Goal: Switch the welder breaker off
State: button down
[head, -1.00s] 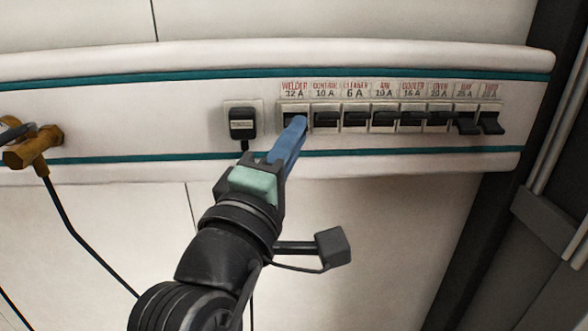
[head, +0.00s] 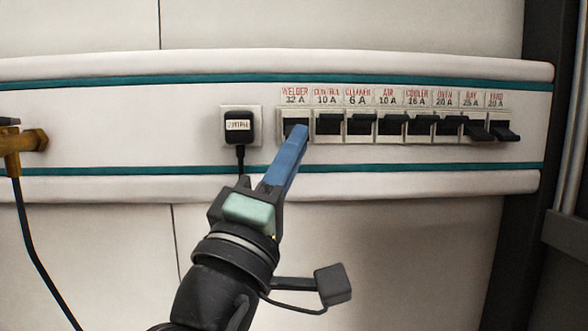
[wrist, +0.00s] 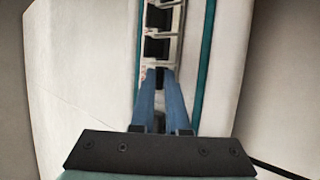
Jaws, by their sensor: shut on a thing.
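The welder breaker (head: 291,129), labelled WELDER 32 A, is the leftmost in a row on the wall panel. Its dark lever is largely hidden behind my fingertips, so I cannot tell its position. My gripper (head: 299,131) reaches up from below with its blue fingers at this breaker. In the wrist view, the two blue fingers of my gripper (wrist: 158,76) stand a little apart, shut on the dark lever between their tips.
More breakers continue to the right, starting with the control breaker (head: 327,124) close beside my fingertips. The two rightmost levers (head: 503,131) sit lower. A black plug (head: 239,126) with a cable is just left. A brass fitting (head: 30,140) is at the far left.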

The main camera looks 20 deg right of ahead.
jog(key=shift+r, duration=0.15)
jog(key=c, duration=0.9)
grip_release()
jog(key=shift+f, duration=0.2)
jog(key=b+v, duration=0.4)
jog(key=v, duration=0.9)
jog(key=shift+r, duration=0.1)
